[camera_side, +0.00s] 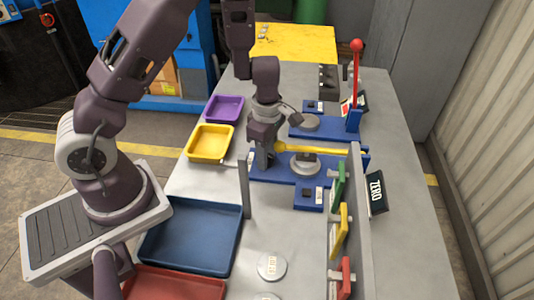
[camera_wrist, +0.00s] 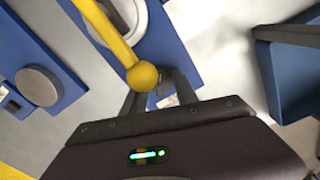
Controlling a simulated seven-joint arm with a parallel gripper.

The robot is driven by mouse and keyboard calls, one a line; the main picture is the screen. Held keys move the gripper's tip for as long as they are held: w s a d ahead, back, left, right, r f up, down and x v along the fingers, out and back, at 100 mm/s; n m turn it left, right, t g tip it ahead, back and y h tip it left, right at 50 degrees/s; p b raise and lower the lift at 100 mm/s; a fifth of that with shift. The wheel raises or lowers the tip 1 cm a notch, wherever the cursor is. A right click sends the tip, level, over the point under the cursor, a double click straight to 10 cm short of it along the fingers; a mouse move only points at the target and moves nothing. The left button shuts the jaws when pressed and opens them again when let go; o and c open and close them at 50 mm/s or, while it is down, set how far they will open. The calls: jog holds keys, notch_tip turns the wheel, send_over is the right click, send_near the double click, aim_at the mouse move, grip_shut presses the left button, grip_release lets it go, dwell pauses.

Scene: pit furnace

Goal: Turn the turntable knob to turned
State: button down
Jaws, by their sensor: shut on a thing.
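The turntable is a grey disc (camera_side: 306,164) on a blue base (camera_side: 264,174), mid-table in the side view. A yellow arm (camera_side: 318,150) runs along its far side. In the wrist view this yellow arm (camera_wrist: 103,24) crosses beside the pale disc (camera_wrist: 151,22) and ends in a round yellow knob (camera_wrist: 142,77). My gripper (camera_side: 267,163) is low at the left of the disc, by the knob end of the arm. In the wrist view my gripper (camera_wrist: 158,92) is shut on the yellow knob; its exact contact is partly hidden.
A second blue base with a grey disc (camera_side: 309,123) and a red-knobbed lever (camera_side: 356,46) stand behind. Purple (camera_side: 224,108), yellow (camera_side: 209,142) and blue (camera_side: 191,235) trays lie left. A grey post (camera_side: 244,190) stands near my gripper; a panel with coloured switches (camera_side: 341,225) is right.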

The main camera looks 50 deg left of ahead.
jog(key=shift+m, duration=0.3)
jog(key=c, duration=0.9)
grip_release()
jog(key=shift+c, duration=0.2)
jog(key=shift+r, duration=0.15)
notch_tip(320, 180, up, 7)
jog(key=shift+f, duration=0.1)
